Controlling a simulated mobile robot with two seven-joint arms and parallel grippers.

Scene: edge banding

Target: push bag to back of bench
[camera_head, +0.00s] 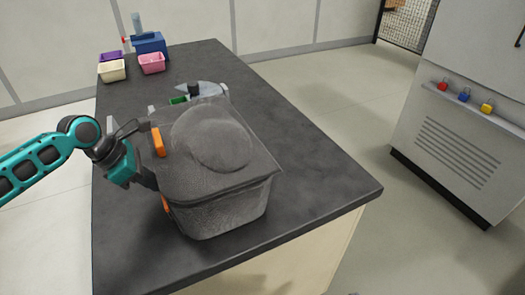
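A dark grey bag (215,205), boxy with a domed lid, sits on the dark bench top (310,175) close to its front edge. My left gripper (162,173) comes in from the left and is against or very near the bag's left side. Its two orange-tipped fingers are spread apart, one near the upper left of the lid and one lower on the side wall. Whether they touch the bag I cannot tell. The bag hides part of the fingers. My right gripper is not in view.
Behind the bag is a partly hidden device with a round grey plate (207,88) and a green part. Small purple, cream (112,71) and pink bins (151,63) and a blue box (150,43) stand at the far end. The bench's right side is clear. A cabinet (455,140) stands at right.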

